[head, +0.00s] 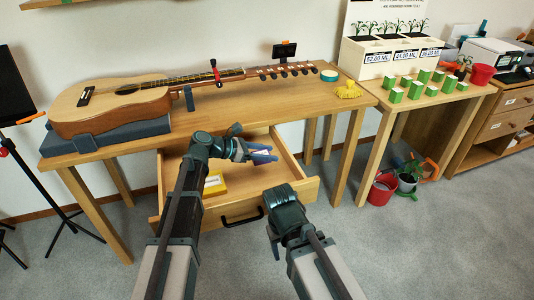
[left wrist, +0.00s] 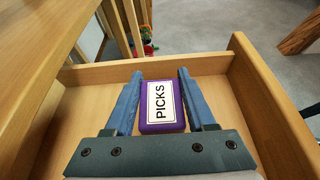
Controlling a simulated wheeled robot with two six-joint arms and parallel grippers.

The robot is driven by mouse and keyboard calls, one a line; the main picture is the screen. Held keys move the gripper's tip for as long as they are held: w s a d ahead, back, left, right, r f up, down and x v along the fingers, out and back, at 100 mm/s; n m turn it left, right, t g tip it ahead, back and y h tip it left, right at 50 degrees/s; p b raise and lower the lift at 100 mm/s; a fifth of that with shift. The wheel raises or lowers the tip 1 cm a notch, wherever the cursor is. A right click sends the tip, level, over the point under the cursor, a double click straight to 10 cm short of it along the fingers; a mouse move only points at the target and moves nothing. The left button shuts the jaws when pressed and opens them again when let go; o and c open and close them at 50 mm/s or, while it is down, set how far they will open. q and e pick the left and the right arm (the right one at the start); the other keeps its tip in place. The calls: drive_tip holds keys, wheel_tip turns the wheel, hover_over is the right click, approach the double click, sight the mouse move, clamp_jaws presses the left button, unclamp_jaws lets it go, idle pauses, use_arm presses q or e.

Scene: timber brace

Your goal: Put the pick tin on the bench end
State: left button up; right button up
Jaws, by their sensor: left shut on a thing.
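The pick tin (left wrist: 162,107) is a small purple box with a white label reading PICKS. In the left wrist view it lies between the two blue fingers of my left gripper (left wrist: 160,100), which is shut on it. In the head view my left gripper (head: 263,155) is over the open drawer (head: 282,188), and the tin is mostly hidden by the fingers. The wooden bench (head: 290,100) stands above the drawer; its right end holds a yellow cloth (head: 348,91) and a teal roll (head: 329,75). My right gripper (head: 273,242) is in front of the drawer; its fingers are largely hidden.
A yellow box (head: 214,184) lies in the drawer. A guitar (head: 120,103) takes up the left and back of the bench, its neck running right. The bench's front right is clear. A planter table (head: 420,103) stands close to the right.

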wheel_tip(320, 180, up, 30)
drive_tip(key=p, duration=2.8)
drive_tip(key=shift+f, duration=0.25)
drive_tip(key=shift+r, duration=0.1)
drive_tip(key=shift+c, duration=0.7)
